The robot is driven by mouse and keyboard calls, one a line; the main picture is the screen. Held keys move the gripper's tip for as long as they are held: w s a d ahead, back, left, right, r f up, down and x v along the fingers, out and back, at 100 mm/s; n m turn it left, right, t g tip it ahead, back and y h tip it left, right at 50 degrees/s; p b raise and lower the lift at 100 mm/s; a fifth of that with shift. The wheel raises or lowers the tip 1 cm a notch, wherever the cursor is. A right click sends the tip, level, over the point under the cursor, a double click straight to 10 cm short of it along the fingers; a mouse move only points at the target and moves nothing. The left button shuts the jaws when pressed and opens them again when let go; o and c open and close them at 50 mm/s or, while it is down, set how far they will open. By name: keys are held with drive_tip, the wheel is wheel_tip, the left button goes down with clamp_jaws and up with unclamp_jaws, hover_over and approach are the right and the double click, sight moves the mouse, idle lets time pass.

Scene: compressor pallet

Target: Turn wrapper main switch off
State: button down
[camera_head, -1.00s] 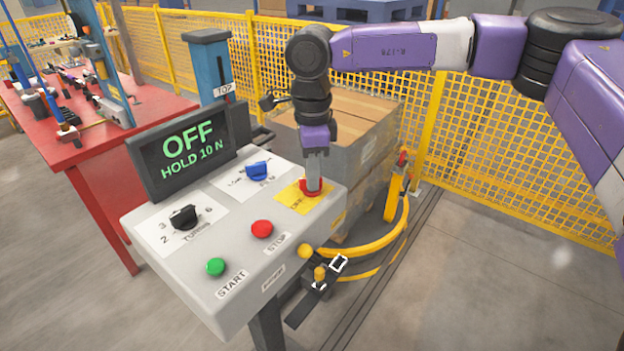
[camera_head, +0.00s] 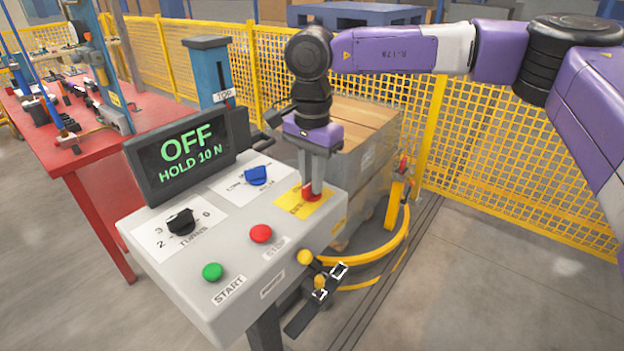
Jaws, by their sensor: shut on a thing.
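The wrapper main switch (camera_head: 311,194) is a red knob on a yellow plate (camera_head: 293,207) at the right back of the grey control box (camera_head: 245,287). My gripper (camera_head: 312,184) points down from above, its fingers shut on the red knob. The fingers hide part of the knob and its plate markings. The display (camera_head: 188,155) on the box reads "OFF" and "HOLD 10 N" in green.
The box also carries a blue knob (camera_head: 256,175), a black turns knob (camera_head: 181,221), a red stop button (camera_head: 261,233) and a green start button (camera_head: 212,271). A boxed pallet load (camera_head: 362,170) stands behind, with yellow mesh fence (camera_head: 520,170) beyond. A red table (camera_head: 85,148) is at left.

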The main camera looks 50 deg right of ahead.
drive_tip(key=shift+w+r, duration=0.1)
idle(0.5)
drive_tip(key=c, duration=1.4)
unclamp_jaws()
drive_tip(key=shift+c, duration=0.2)
drive_tip(key=shift+r, duration=0.1)
wheel_tip(320, 180, up, 8)
drive_tip(key=shift+f, duration=0.2)
